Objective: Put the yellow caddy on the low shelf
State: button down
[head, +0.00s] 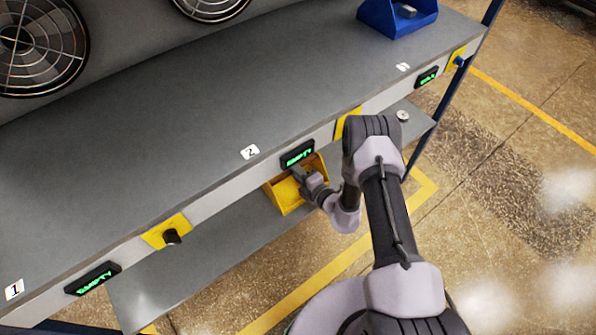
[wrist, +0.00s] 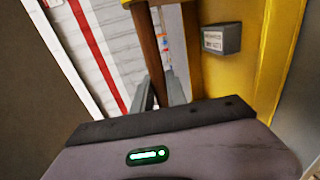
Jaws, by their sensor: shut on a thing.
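The yellow caddy (head: 284,195) is at the low shelf (head: 205,250), just under the front edge of the upper shelf in the head view. The upper edge hides part of it, and I cannot tell whether its base rests on the low shelf. My gripper (head: 308,180) reaches in from the right and is shut on the caddy. In the wrist view the fingers (wrist: 159,92) are at a brown upright part beside the caddy's yellow wall (wrist: 284,60). A small grey labelled block (wrist: 221,38) shows against the yellow.
The upper shelf (head: 190,125) overhangs the low one, with dark displays and a black knob (head: 171,237) on its front. A blue caddy (head: 398,16) stands at its far end. The low shelf is bare left of the yellow caddy. A small round object (head: 402,115) lies at its right.

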jog(key=shift+w+r, duration=0.1)
jog(key=c, duration=1.3)
grip_release()
jog(key=p+v, duration=0.4)
jog(key=v, duration=0.8)
jog(key=shift+p, duration=0.35)
